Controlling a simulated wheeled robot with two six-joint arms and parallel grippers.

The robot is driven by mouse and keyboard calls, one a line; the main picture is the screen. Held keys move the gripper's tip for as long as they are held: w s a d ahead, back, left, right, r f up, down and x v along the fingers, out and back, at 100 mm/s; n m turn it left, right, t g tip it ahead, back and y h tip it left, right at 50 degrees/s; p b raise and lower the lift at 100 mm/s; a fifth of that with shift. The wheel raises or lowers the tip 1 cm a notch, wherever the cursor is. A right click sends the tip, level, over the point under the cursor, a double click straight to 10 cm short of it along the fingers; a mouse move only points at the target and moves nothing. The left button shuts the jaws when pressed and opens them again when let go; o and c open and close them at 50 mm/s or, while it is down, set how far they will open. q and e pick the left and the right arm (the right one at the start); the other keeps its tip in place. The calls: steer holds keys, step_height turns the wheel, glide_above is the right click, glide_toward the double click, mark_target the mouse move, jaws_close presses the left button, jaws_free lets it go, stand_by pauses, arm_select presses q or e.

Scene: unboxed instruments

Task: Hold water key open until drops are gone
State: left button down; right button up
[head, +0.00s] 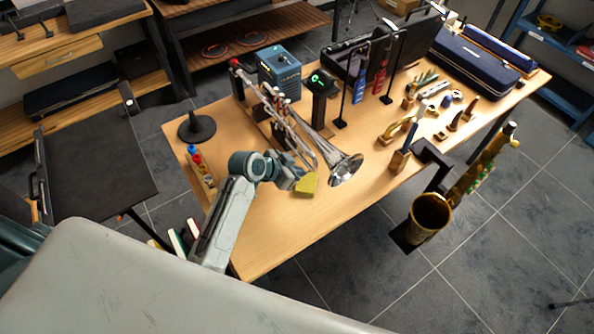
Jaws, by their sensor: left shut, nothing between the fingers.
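A silver trumpet (343,169) lies across the wooden table, raised on a support, with its bell toward the lower right. Its water key is too small to make out at this size, and no drops can be told. My left gripper (299,178) is shut and empty, close to the trumpet's near side, left of the bell. I cannot tell whether it touches the tubing. A yellow block or cloth (306,187) lies just beside the gripper tips. My right gripper is not in view.
A blue box (280,70) and a black device with a green display (321,82) stand behind the trumpet. A round black stand (197,127) is at left. A brass instrument (430,214) hangs off the right edge. The table's near part is clear.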

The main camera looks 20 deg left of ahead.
arm_select(q)
steer(key=shift+s+f+t+h+b, duration=0.1)
steer(key=shift+f+t+h+b, duration=0.2)
steer(key=shift+f+b, duration=0.15)
steer(key=shift+r, duration=0.15)
stand_by(3.1)
steer(key=shift+r+p, duration=0.7)
steer(key=shift+p, duration=0.05)
